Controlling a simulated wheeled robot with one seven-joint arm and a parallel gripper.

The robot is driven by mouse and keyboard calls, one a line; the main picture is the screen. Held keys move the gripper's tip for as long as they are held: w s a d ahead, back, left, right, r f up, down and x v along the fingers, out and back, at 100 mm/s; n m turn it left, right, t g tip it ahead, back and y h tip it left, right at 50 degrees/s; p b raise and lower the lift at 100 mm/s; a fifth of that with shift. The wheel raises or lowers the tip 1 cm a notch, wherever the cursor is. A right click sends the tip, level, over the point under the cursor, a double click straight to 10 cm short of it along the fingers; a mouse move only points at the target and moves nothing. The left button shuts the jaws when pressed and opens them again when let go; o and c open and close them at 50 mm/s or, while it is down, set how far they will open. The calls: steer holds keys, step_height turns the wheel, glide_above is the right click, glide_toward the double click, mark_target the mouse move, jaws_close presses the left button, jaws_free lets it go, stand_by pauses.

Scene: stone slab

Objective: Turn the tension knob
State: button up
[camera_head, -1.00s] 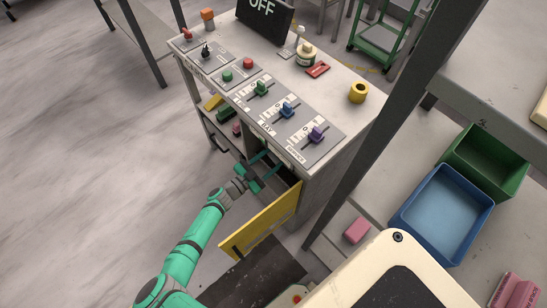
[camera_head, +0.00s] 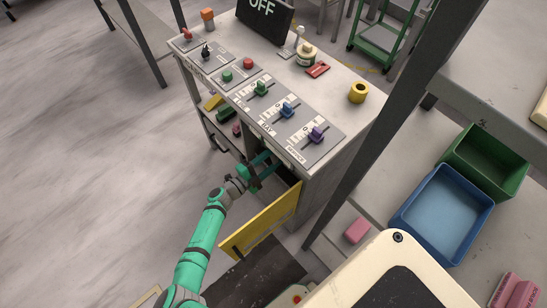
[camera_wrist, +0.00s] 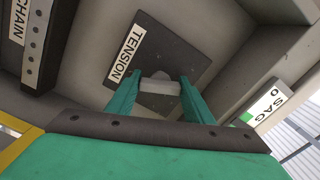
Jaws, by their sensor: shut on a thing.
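In the wrist view, the tension knob (camera_wrist: 158,86) is a small grey block on a dark square plate (camera_wrist: 178,50) with a white "TENSION" label (camera_wrist: 126,55). My gripper (camera_wrist: 160,77) has its two teal fingers on either side of the knob, shut on it. The plate looks tilted in this view. In the head view, my gripper (camera_head: 266,168) reaches into the open compartment of the grey cabinet (camera_head: 322,178), above the yellow door (camera_head: 262,222). The knob is hidden there.
In the wrist view, a "CHAIN" panel (camera_wrist: 34,45) is at left and a "SAG" gauge (camera_wrist: 265,103) at right. The door stands open beside my forearm. Levers (camera_head: 287,108) line the cabinet top. Open floor (camera_head: 90,190) lies left.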

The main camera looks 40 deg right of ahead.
steer(key=shift+s+d+m, duration=0.1)
steer(key=shift+m, duration=0.6)
steer(key=o, duration=1)
steer(key=shift+o, duration=0.2)
steer(key=shift+a, duration=0.3)
steer(key=a, duration=1)
steer(key=shift+s+a, duration=0.15)
steer(key=shift+s, duration=0.2)
steer(key=shift+a, duration=0.15)
